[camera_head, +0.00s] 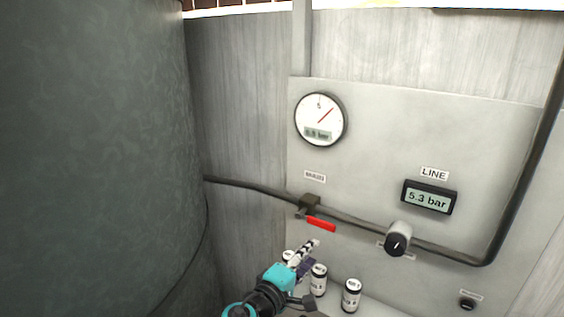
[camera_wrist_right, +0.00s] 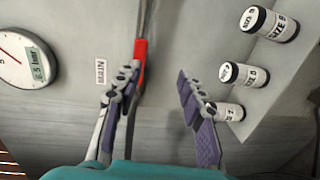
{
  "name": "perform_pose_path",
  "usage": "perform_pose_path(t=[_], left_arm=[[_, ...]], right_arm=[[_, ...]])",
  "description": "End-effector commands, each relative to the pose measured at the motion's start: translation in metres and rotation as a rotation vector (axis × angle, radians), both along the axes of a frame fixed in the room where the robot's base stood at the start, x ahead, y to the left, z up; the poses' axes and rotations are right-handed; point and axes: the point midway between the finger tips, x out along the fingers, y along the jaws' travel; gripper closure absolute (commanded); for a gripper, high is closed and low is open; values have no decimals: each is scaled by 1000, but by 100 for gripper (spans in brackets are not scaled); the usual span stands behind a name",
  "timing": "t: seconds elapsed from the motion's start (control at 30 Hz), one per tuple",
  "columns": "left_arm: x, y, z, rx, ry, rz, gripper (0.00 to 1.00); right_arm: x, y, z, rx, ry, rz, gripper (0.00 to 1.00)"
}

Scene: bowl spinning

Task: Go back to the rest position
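My right gripper (camera_head: 304,257) is at the bottom middle of the head view, in front of the panel (camera_head: 375,130) and below the red valve handle (camera_head: 321,224). In the right wrist view my right gripper (camera_wrist_right: 157,88) has its two fingers wide apart, with nothing held between them. The red handle (camera_wrist_right: 140,65) shows there close beside the left finger's tip; whether they touch I cannot tell. In the head view the handle slants down to the right from the dark valve body (camera_head: 309,203) on the pipe. My left gripper is not in view.
A round gauge (camera_head: 320,120) and a LINE display (camera_head: 428,197) reading 5.3 bar are on the panel. A black and white knob (camera_head: 398,240) sits on the pipe. Labelled canisters (camera_head: 351,296) stand low beside my gripper. A big dark tank (camera_head: 95,150) fills the left.

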Motion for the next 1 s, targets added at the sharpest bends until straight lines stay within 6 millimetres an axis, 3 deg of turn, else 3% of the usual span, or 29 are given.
perform_pose_path(t=[0.03,0.13,0.2,0.3,0.43,0.6,0.77,1.0], left_arm=[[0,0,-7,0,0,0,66],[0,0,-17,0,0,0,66],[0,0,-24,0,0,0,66],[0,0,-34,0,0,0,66],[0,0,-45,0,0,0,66],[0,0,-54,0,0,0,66],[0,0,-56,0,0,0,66],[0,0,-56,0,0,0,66]], right_arm=[[-7,-26,-17,64,44,-28,60],[-31,-75,-58,262,150,-85,60],[-56,-101,-89,427,211,-126,60],[-95,-122,-128,677,265,-183,60],[-141,-127,-167,998,275,-248,60],[-174,-116,-191,1309,230,-298,60],[-184,-108,-196,1439,198,-314,60],[-184,-107,-195,1448,195,-315,60]])
